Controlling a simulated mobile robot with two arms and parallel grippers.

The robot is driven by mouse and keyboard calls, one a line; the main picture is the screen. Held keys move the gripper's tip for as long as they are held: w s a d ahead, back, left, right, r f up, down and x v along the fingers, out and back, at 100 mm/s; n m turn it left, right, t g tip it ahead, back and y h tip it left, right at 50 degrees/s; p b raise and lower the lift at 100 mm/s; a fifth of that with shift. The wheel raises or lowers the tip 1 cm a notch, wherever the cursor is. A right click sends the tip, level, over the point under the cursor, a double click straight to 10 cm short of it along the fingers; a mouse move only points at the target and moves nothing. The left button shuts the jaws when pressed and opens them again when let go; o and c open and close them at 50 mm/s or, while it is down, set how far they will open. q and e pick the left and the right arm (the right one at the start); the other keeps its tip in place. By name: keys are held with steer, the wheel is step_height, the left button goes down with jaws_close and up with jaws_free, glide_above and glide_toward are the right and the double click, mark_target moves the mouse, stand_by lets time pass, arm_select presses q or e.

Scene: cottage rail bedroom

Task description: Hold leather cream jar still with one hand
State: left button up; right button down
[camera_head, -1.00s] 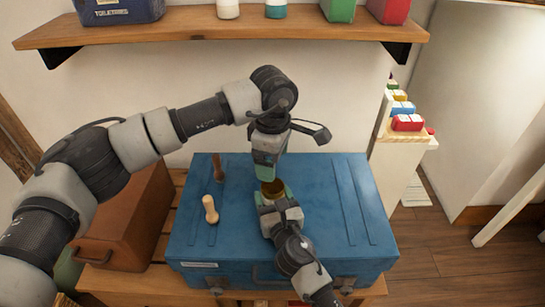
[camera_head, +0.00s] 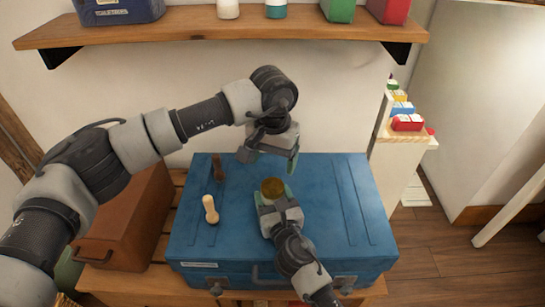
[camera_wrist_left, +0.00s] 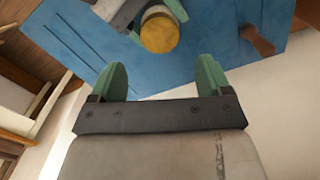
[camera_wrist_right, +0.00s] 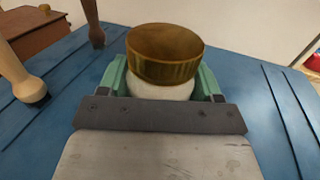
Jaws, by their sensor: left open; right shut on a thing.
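The leather cream jar (camera_head: 272,188) has a gold-brown ribbed lid and a pale body. It stands upright on the blue trunk (camera_head: 330,215). My right gripper (camera_head: 274,198) is shut around its body from the front; the right wrist view shows the jar (camera_wrist_right: 165,54) between both green fingers, with the lid above them. My left gripper (camera_head: 276,165) is open and empty, above and behind the jar. In the left wrist view the jar's lid (camera_wrist_left: 159,34) shows beyond the left fingers (camera_wrist_left: 161,82), apart from them. The trunk partly hides behind both arms.
A pale wooden-handled tool (camera_head: 210,209) and a dark brown one (camera_head: 218,167) stand on the trunk left of the jar. A brown case (camera_head: 125,225) is at the left. A shelf (camera_head: 225,28) runs above. The trunk's right side is clear.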

mark_target(273, 185)
arm_select(q)
steer(key=shift+f, duration=4)
steer(key=shift+c, duration=0.3)
